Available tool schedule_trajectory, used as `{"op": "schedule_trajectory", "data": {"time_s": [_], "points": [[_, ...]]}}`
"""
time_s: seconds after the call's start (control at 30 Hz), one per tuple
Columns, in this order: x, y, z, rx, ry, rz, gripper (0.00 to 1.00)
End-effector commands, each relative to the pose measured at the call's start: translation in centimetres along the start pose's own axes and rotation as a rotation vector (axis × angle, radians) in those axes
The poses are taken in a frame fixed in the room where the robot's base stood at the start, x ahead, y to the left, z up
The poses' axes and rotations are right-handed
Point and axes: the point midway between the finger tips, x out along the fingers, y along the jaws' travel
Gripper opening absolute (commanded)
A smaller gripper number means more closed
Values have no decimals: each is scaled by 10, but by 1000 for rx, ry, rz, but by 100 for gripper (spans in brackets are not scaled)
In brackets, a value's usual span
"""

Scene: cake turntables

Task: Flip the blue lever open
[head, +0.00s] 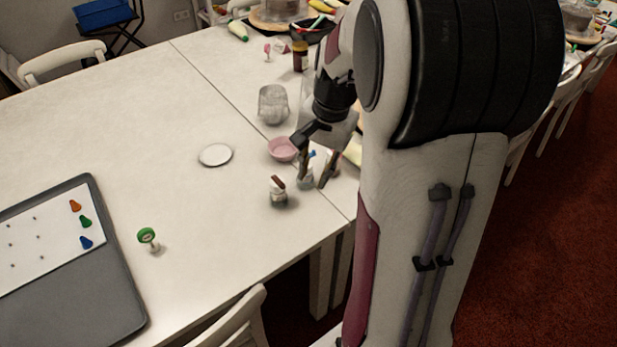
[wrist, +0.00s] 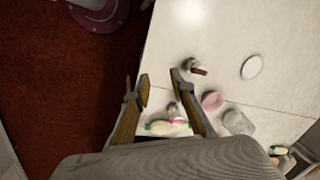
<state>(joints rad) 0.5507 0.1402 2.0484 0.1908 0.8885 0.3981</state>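The blue lever (head: 312,153) shows as a small blue piece at the top of a small pale jar (head: 306,182), partly hidden by my gripper. In the wrist view a small jar (wrist: 173,109) shows between my fingers, nearer their base than their tips; no blue can be made out on it. My gripper (head: 314,182) is open, its two fingers apart, close by the jar in the head view. It also shows open in the wrist view (wrist: 160,78). I cannot tell whether a finger touches the jar or lever.
A similar jar with a red-brown lever (head: 278,191) stands just left of my gripper. A pink bowl (head: 282,149), a white dish (head: 215,155) and a grey container (head: 273,104) are close by. A green round-topped item (head: 147,237) and a grey tray (head: 105,290) are farther left. The left tabletop is mostly clear.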

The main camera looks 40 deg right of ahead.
Motion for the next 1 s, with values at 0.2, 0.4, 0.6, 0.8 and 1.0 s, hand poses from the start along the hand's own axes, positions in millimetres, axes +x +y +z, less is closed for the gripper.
{"op": "schedule_trajectory", "data": {"time_s": [0.2,0.4,0.6,0.8,1.0], "points": [[-10,0,19,-104,14,6,24],[-16,1,32,-179,26,12,24],[-19,1,39,-217,30,15,24],[-19,2,40,-224,31,15,24],[-19,2,40,-223,31,15,11]]}}
